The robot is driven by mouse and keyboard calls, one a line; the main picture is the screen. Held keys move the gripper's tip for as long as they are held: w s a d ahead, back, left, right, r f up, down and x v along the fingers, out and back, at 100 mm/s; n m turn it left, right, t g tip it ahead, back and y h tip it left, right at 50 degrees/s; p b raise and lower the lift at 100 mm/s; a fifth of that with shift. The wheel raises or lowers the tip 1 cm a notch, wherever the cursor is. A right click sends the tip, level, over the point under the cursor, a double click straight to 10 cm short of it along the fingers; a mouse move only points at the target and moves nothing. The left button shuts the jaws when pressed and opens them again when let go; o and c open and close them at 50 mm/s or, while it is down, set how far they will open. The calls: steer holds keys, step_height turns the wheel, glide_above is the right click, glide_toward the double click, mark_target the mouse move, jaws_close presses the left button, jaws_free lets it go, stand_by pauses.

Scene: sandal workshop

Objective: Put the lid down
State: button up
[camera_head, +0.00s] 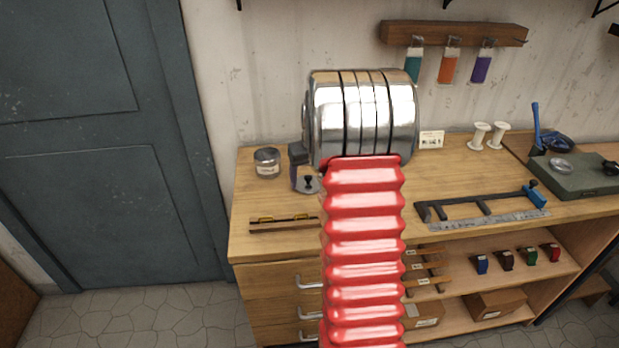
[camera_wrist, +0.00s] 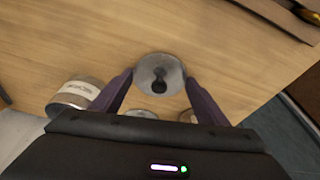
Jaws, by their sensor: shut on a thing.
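The lid (camera_wrist: 172,68) is a round grey disc with a dark knob at its middle. It sits between the two fingers of my gripper (camera_wrist: 159,80) in the wrist view, and the gripper is shut on it. In the head view the lid (camera_head: 312,186) shows just left of my red arm, over the left part of the workbench (camera_head: 250,215). I cannot tell whether it touches the bench top. In the head view, only part of my gripper (camera_head: 298,160) shows; my arm hides the rest. A labelled round jar (camera_head: 267,162) stands left of the lid, also in the wrist view (camera_wrist: 75,94).
A brown strip with yellow parts (camera_head: 283,223) lies near the bench's front edge. Right of my arm are a black frame with a blue end (camera_head: 480,205), a ruler (camera_head: 490,221), white spools (camera_head: 488,137) and a green-grey board (camera_head: 575,175). Bench between jar and strip is bare.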

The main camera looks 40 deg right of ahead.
steer(key=shift+f, duration=0.1)
steer(key=o, duration=1)
steer(key=v, duration=1.2)
